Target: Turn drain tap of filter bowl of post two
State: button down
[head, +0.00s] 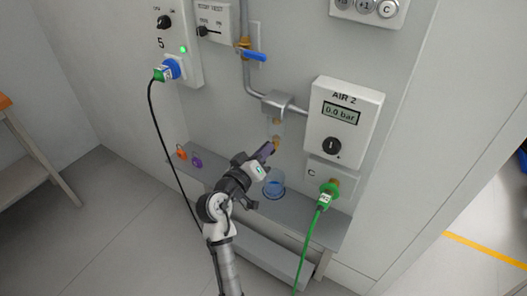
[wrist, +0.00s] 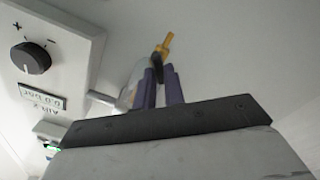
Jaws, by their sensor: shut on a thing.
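The filter of post two hangs on the wall, with a grey head block (head: 284,104) and a pale bowl (head: 275,128) under it. A small brass drain tap (head: 276,141) sits at the bowl's lower end; in the wrist view the brass piece (wrist: 164,44) shows just beyond the fingertips. My gripper (head: 268,150) reaches up from below, its dark purple fingers (wrist: 161,85) close together and shut on the tap. The fingers hide part of the tap, so its exact turn cannot be told.
The AIR 2 box (head: 345,122) reads 0.0 bar, to the right of the filter. A blue cup (head: 274,183) stands on the grey shelf (head: 314,218) below. A green hose (head: 308,245) and a black cable (head: 168,150) hang nearby. Orange and purple items lie on the shelf's left.

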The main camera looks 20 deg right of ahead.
jog(key=shift+f+m+b, duration=0.1)
jog(key=shift+m+b, duration=0.2)
jog(key=shift+b, duration=0.1)
jog(key=m+b, duration=0.6)
jog(key=b, duration=0.1)
jog(key=shift+s+d+m, duration=0.1)
jog(key=shift+m, duration=0.2)
dwell(0.3)
jog(key=c, duration=1.5)
grip_release()
jog(key=shift+r, duration=0.2)
jog(key=b+v, duration=0.2)
jog(key=v, duration=1.2)
jog(key=shift+d, duration=0.1)
